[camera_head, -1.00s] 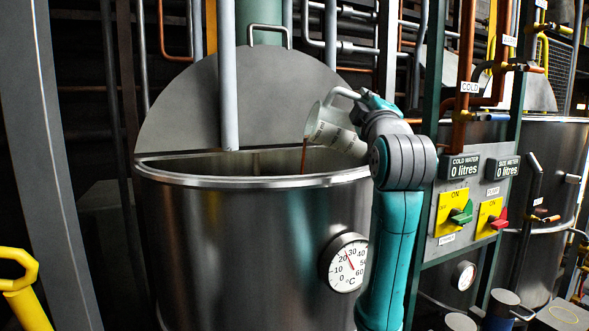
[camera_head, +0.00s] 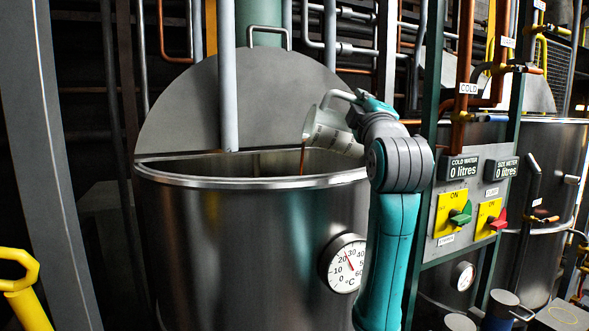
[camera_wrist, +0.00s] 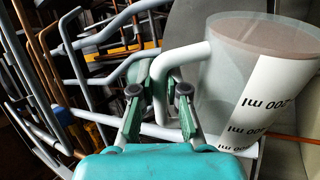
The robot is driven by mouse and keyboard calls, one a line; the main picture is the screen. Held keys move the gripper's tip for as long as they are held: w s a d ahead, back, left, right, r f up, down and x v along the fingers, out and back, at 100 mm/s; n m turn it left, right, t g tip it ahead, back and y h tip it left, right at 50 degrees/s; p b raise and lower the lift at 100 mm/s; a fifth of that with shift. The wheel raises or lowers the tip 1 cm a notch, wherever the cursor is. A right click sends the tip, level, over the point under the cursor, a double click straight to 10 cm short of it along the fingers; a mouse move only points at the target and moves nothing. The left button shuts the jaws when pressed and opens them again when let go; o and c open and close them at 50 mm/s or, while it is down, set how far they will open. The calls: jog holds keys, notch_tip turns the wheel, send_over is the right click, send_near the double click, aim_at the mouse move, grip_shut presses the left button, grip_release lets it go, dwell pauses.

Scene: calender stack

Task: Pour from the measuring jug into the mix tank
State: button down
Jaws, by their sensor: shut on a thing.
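The measuring jug (camera_head: 334,132) is clear, with a white label and a grey handle. It is tilted, mouth to the left, above the open front half of the mix tank (camera_head: 250,184). A thin brown stream (camera_head: 303,158) falls from its lip into the opening. My gripper (camera_head: 364,100) is shut on the jug's handle, at the tank's right rim. In the wrist view my gripper's fingers (camera_wrist: 160,92) are around the handle, and the jug (camera_wrist: 250,85) shows printed ml marks and a brownish surface at its top. The liquid level inside the tank is hidden.
A grey vertical pipe (camera_head: 228,90) comes down over the tank, left of the jug. The raised half-round lid (camera_head: 180,110) stands behind the opening. A dial thermometer (camera_head: 345,264) is on the tank's front. A valve panel with yellow switches (camera_head: 452,212) stands to the right of my arm.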

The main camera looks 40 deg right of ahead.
jog(key=shift+w+a+n+t+b, duration=0.4)
jog(key=shift+a+n, duration=0.3)
jog(key=shift+n, duration=0.1)
dwell(1.0)
